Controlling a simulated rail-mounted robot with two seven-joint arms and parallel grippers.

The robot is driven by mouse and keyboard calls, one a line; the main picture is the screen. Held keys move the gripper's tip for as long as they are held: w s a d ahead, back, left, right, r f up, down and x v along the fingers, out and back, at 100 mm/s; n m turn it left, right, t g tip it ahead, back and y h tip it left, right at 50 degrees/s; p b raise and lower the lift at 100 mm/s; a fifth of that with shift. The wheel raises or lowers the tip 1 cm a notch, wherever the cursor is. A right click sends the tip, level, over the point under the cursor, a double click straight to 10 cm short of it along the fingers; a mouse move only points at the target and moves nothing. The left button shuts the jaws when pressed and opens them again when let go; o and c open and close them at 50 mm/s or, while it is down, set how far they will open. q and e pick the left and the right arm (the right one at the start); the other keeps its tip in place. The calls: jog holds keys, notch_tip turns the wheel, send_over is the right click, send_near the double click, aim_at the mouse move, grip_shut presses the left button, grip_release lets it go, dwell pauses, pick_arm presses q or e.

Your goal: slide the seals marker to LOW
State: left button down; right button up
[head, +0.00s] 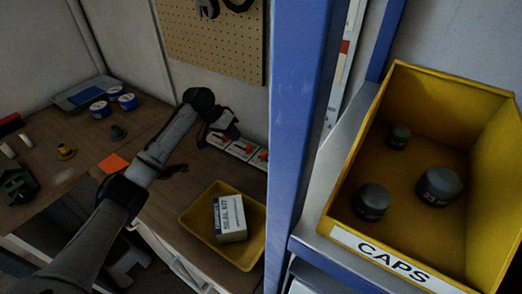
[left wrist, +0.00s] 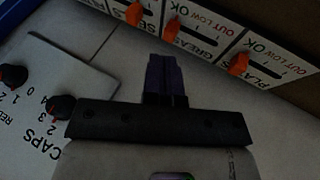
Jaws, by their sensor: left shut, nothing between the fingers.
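The seals marker (left wrist: 135,14) is an orange tab on a white panel at the top edge of the left wrist view. Its panel is cut off there, so I cannot tell its setting. The grease marker (left wrist: 171,30) and another orange marker (left wrist: 238,63) sit on similar panels to its right, lettered OUT, LOW, OK. My left gripper (left wrist: 165,62) is shut and empty, its fingertips just below the grease panel, apart from the seals marker. In the head view my left gripper (head: 224,126) is at the row of panels (head: 241,149) and partly covers it. My right gripper is not in view.
A CAPS plate with black knobs (left wrist: 62,107) lies left of the fingers. In the head view a yellow tray (head: 255,258) with a seal kit box (head: 230,218) is in front of the panels. A blue post (head: 300,120) and yellow CAPS bin (head: 493,185) stand right.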

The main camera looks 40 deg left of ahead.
aim_at(255, 157)
pick_arm(q)
jog(key=shift+m+h, duration=0.4)
jog(key=shift+m, duration=0.1)
jog(key=x, duration=0.3)
jog(key=p+x, duration=0.1)
jog(key=x, duration=0.2)
jog(key=d+r+x, duration=0.1)
jog(key=x, duration=0.3)
jog(key=shift+w+f, duration=0.1)
jog(key=shift+w, duration=0.2)
